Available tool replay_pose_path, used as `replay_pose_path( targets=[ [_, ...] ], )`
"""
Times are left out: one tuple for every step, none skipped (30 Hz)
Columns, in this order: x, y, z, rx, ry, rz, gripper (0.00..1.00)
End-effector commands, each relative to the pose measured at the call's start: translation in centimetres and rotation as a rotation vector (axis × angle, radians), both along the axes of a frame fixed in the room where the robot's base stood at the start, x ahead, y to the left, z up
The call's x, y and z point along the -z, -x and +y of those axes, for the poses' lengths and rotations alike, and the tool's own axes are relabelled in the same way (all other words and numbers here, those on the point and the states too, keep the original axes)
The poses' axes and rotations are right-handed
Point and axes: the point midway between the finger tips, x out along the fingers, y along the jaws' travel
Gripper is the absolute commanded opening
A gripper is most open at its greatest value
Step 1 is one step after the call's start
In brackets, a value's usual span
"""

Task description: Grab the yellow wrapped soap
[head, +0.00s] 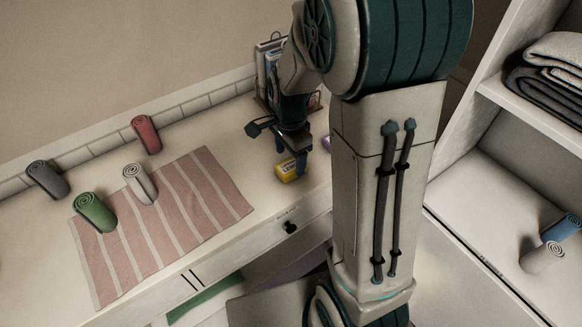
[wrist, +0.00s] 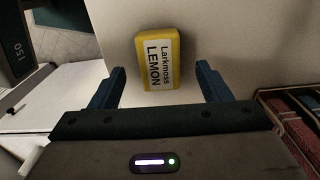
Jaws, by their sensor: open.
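The yellow wrapped soap (wrist: 173,60) lies on the white counter, with a white label reading "Larkmoss LEMON". In the wrist view it sits between and a little beyond the two blue fingers of my gripper (wrist: 160,88). The fingers are spread wide and apart from it, one on each side. In the head view my gripper (head: 290,160) is pointing down over the soap (head: 287,172), and its fingers hide part of it. I cannot tell the exact height of the fingertips above the counter.
A purple item (head: 326,143) lies close to the right of the soap, partly hidden by my arm. A rack (head: 261,103) stands behind my gripper. A striped towel (head: 185,215) and rolled cloths, including a green one (head: 95,211), lie left. The counter between them is clear.

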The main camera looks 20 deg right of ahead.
Motion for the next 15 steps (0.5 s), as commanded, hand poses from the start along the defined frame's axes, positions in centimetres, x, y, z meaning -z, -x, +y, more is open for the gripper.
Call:
replay_pose_path(
  targets=[
    [0.8,0.1,-0.2,0.002,0.000,0.006,0.71],
    [1.3,0.2,-0.2,0.002,0.000,0.007,0.71],
    [1.9,0.1,-0.3,0.001,0.000,0.004,0.71],
    [2.3,0.1,-0.2,0.001,0.000,0.005,0.71],
    [2.6,0.1,-0.2,0.001,0.000,0.004,0.71],
    [3.0,0.1,-0.3,0.000,0.000,0.004,0.71],
    [3.2,0.1,-0.3,0.000,0.000,0.003,0.71],
    [3.3,0.1,-0.3,0.000,0.001,0.002,0.71],
    [3.5,0.1,-0.3,0.000,0.000,0.001,0.71],
    [3.5,0.1,-0.3,0.000,0.000,0.001,0.71],
    [3.5,0.1,-0.3,0.000,0.000,0.001,0.71],
    [3.5,0.1,-0.2,0.000,0.000,0.001,0.71],
    [3.5,0.1,-0.2,0.000,0.000,0.000,0.71],
    [3.5,0.1,-0.2,0.000,0.000,0.000,0.71],
    [3.5,0.1,-0.2,0.000,0.000,0.000,0.71]
  ],
)
